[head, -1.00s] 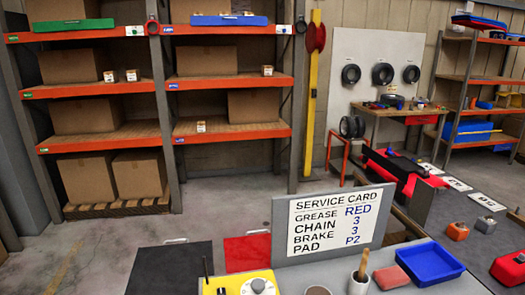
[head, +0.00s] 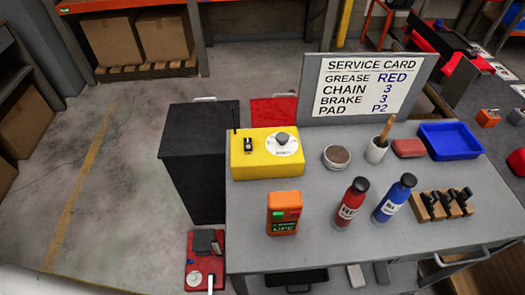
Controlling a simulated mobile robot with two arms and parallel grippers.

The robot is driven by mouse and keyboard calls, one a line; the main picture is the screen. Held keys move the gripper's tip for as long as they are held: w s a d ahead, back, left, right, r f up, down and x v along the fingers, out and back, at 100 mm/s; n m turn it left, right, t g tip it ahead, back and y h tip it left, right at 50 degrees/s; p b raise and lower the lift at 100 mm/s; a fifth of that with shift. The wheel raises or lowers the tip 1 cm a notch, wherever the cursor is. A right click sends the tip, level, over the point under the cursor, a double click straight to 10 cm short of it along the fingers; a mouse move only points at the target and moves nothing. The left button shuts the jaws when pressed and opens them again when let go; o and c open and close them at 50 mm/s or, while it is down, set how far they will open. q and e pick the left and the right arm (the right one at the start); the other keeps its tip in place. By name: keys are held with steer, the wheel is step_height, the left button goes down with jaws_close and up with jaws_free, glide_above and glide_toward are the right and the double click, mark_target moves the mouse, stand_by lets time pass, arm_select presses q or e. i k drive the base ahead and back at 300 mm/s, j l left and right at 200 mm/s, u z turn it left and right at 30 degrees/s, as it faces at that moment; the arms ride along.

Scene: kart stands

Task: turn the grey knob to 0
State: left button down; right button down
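A grey knob (head: 282,138) sits on a round white dial on top of a yellow box (head: 262,168). The box stands at the back left of the grey bench top in the head view. The dial's markings are too small to read, so I cannot tell the knob's setting. A small black switch (head: 248,145) and a thin black antenna are on the same box. Neither of my grippers is in view.
On the grey bench (head: 400,240) are an orange meter (head: 284,213), a red bottle (head: 351,203), a blue bottle (head: 394,199), a blue tray (head: 450,142) and a service card (head: 368,87). A black cabinet (head: 198,155) and a red device (head: 206,262) are left of it. Floor further left is clear.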

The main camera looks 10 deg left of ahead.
mark_target(282, 139)
steer(key=k+l+u, duration=0.15)
steer(key=l+u, duration=0.25)
steer(key=k+l+u, duration=0.15)
steer(key=u, duration=0.2)
steer(key=k+l+u, duration=0.2)
steer(key=u, duration=0.2)
steer(key=l, duration=0.05)
